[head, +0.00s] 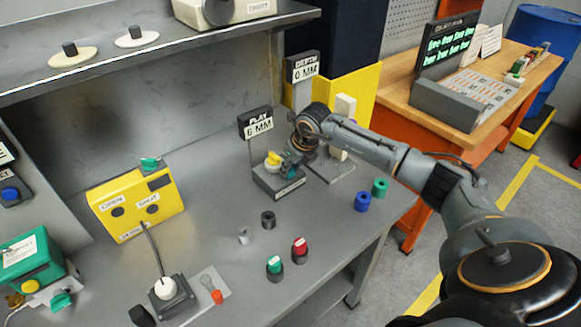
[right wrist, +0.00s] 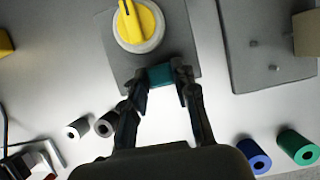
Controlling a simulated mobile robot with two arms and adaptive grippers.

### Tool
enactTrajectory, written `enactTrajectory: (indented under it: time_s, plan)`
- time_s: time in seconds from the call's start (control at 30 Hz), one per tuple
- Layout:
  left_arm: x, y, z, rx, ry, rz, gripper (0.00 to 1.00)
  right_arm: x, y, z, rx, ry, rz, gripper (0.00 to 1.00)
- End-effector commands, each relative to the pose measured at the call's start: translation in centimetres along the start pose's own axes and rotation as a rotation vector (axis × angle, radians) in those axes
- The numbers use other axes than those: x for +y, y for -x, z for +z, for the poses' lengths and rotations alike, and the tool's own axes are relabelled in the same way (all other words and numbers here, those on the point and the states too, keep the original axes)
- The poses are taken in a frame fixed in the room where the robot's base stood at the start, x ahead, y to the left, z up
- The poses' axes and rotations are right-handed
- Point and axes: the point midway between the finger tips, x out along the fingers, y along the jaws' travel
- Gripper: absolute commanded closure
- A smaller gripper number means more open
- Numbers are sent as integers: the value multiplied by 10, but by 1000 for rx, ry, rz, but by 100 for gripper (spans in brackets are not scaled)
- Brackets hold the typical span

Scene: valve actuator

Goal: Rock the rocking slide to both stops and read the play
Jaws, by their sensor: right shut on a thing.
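The rocking slide is a teal block (right wrist: 160,75) at the front edge of a grey unit (right wrist: 184,50) with a yellow knob (right wrist: 140,22) on a pale disc. In the head view, the yellow knob (head: 274,158) and the unit (head: 277,186) stand on the bench below a sign (head: 257,125) that reads PLAY and what looks like 6 MM. My right gripper (right wrist: 161,76) is shut on the teal block, one finger on each side. In the head view, the right gripper (head: 292,163) partly hides the block. My left gripper is not in view.
A DEPTH 0 MM sign (head: 302,67) stands behind a plate (head: 333,170) right of the unit. Blue (head: 362,202) and green (head: 380,187) rings lie near the right edge. Red (head: 300,250) and green (head: 274,268) buttons stand in front. A yellow box (head: 132,212) stands left.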

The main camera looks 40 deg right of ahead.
Motion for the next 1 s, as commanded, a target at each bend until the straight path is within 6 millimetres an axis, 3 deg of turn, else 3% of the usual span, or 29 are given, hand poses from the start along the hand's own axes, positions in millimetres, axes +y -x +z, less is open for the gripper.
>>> enactTrajectory:
  time_s: [0.97, 1.0]
  plan:
    - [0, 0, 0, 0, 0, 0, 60, 10, 1, 2, -5, 0, 1, 97]
    - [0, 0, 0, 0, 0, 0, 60, 10, 1, 2, -4, 0, 1, 66]
